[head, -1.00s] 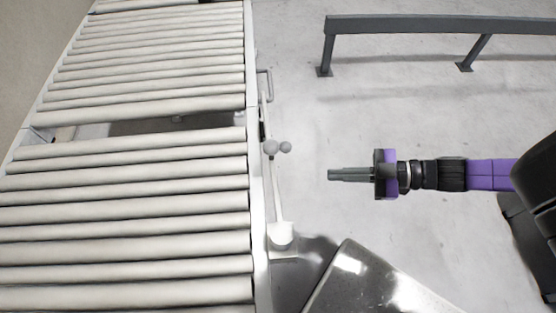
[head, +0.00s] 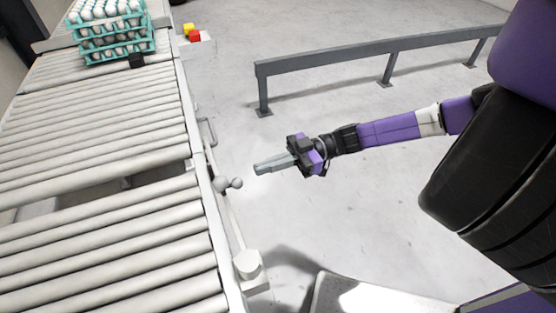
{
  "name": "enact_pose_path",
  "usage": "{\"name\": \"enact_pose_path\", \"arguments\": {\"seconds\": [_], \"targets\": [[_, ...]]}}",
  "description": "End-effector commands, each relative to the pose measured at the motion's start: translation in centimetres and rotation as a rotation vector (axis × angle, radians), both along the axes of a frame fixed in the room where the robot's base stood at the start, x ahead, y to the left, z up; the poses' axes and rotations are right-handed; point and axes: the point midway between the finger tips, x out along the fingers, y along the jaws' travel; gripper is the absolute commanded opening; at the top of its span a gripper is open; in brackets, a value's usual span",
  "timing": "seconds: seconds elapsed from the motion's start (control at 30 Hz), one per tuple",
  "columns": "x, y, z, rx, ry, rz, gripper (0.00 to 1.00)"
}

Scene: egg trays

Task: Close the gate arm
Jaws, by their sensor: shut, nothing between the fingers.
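The gate arm (head: 233,220) is a thin pale bar along the right side of the roller conveyor. It runs up from a white round-topped pivot post (head: 247,264). Two grey ball knobs (head: 229,184) stick out from it beside the gap in the rollers. My gripper (head: 257,168) is shut and empty. Its grey fingers point left, and their tips appear just right of and slightly above the knobs, with a small gap in the picture. I cannot tell the height difference between the fingers and the knobs.
The roller conveyor (head: 95,135) fills the left side, with a gap between two sections. Stacked teal egg trays (head: 110,40) sit at its far end, near a red and yellow button box (head: 194,35). A grey guard rail (head: 330,60) stands behind my arm. Floor between is clear.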

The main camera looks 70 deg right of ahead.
Motion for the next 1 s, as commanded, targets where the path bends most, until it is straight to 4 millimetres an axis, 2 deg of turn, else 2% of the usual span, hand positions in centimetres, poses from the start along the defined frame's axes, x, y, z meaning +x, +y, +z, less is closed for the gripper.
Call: {"name": "enact_pose_path", "arguments": {"seconds": [0.2,0.4,0.6,1.0], "targets": [[3.3,2.9,0.2,0.002,-0.002,0.004,0.00],[5.2,4.4,0.1,-0.001,-0.002,0.001,0.00],[5.9,4.9,0.0,-0.002,-0.001,-0.001,0.00],[5.9,5.1,0.0,-0.002,-0.001,0.002,0.00]]}}
